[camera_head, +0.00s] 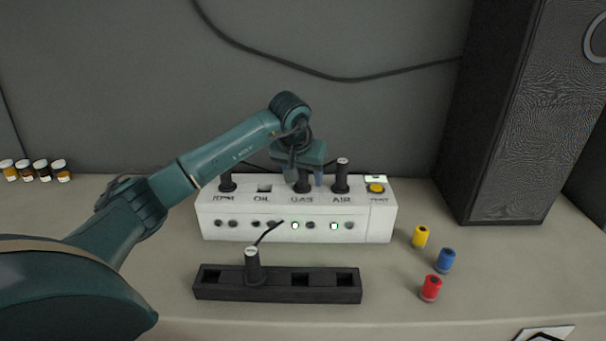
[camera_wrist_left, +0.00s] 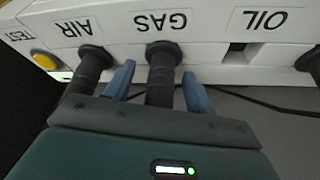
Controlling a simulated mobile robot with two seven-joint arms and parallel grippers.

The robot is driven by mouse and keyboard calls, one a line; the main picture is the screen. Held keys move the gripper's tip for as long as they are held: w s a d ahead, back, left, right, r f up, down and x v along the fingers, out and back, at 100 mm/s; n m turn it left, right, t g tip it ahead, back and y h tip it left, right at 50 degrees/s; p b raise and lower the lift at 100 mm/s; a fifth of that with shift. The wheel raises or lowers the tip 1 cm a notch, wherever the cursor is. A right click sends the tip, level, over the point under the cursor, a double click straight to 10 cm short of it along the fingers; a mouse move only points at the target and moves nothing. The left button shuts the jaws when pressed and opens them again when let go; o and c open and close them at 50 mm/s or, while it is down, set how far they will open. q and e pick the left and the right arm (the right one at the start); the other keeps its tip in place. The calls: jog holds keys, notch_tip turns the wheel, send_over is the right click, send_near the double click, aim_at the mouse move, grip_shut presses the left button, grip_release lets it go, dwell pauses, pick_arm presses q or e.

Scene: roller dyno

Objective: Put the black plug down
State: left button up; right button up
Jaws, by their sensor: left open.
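A white box (camera_head: 300,212) has sockets marked RPM, OIL, GAS and AIR. Black plugs stand in RPM (camera_head: 227,181), GAS (camera_head: 303,185) and AIR (camera_head: 342,178); the OIL socket is empty. Another black plug (camera_head: 252,267) stands upright in the black holder (camera_head: 330,294), whose other slots are empty. My left gripper (camera_head: 305,178) is over the GAS socket. In the left wrist view its blue fingers (camera_wrist_left: 160,86) are open, one on each side of the GAS plug (camera_wrist_left: 163,65), with gaps visible. My right gripper is out of view.
A yellow cap (camera_head: 420,237), a blue cap (camera_head: 446,260) and a red cap (camera_head: 430,288) stand right of the holder. A large dark speaker-like cabinet (camera_head: 500,120) stands at right. Several small jars (camera_head: 41,171) are at far left. A yellow button (camera_head: 376,188) is beside AIR.

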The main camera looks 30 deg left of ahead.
pick_arm(q)
jog(key=shift+r, duration=0.5)
jog(key=v, duration=1.1)
jog(key=shift+s+r+b, duration=0.3)
jog(key=shift+b, duration=0.1)
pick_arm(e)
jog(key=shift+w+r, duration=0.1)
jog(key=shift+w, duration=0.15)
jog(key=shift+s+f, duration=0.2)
pick_arm(q)
notch_tip(320, 180, up, 13)
jog(key=p, duration=0.5)
jog(key=shift+p, duration=0.35)
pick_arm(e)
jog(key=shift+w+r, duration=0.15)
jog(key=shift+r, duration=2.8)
